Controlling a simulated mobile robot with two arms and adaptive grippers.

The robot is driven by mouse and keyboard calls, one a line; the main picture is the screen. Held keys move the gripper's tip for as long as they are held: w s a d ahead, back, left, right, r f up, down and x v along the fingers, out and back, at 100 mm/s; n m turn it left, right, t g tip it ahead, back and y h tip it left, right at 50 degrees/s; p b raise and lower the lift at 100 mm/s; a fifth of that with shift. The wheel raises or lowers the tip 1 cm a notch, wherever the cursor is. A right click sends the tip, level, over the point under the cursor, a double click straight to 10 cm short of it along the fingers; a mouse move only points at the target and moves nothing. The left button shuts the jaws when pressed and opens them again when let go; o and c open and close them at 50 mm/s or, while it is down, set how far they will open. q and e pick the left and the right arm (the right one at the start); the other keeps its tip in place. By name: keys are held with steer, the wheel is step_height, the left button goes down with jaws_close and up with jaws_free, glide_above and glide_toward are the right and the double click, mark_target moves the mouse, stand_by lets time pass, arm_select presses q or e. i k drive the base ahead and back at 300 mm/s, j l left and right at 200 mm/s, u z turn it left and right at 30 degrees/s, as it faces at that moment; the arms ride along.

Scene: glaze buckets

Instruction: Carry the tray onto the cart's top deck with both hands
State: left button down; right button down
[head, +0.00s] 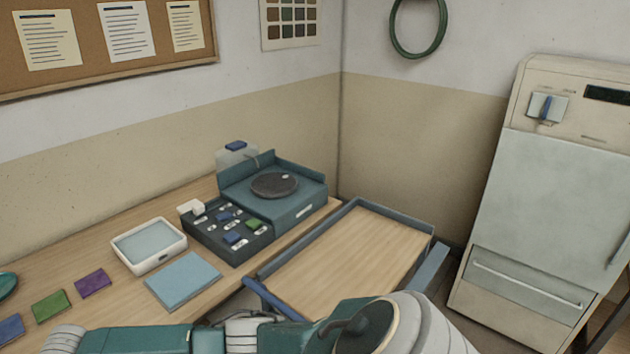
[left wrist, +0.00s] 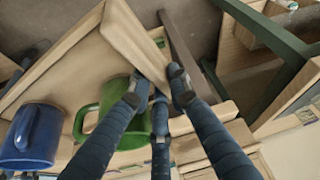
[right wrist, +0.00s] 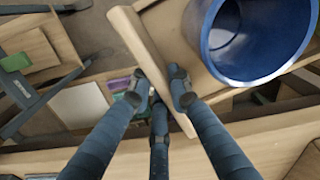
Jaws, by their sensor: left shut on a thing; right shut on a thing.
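The wooden tray is out of the head view. Its raised wall shows in the left wrist view (left wrist: 137,40) and the right wrist view (right wrist: 140,45). My left gripper (left wrist: 160,86) is shut on one wall, and my right gripper (right wrist: 160,86) is shut on another stretch of wall. A large blue bucket (right wrist: 250,40) shows beside the wall in the right wrist view. The cart's wooden top deck (head: 345,262), with a blue-grey rim, looks empty in the head view.
A wooden worktable left of the cart carries a turntable unit (head: 275,190), a dark sample box (head: 228,232), a white tray (head: 148,246) and a blue pad (head: 183,280). A pale kiln-like cabinet (head: 545,200) stands right. My arm crosses the bottom, covering the deck's near edge.

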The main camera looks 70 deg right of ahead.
mark_target(360, 261)
steer(key=l+u, duration=0.1)
steer(key=u, duration=1.15)
steer(key=k+u, duration=0.1)
steer(key=k, duration=2.6)
steer(key=k+z, duration=0.2)
steer(key=z, duration=0.25)
steer(key=k+l+z, duration=0.1)
steer(key=z, duration=0.4)
steer(key=l+z, duration=0.1)
steer(key=z, duration=0.8)
steer(key=i, duration=1.4)
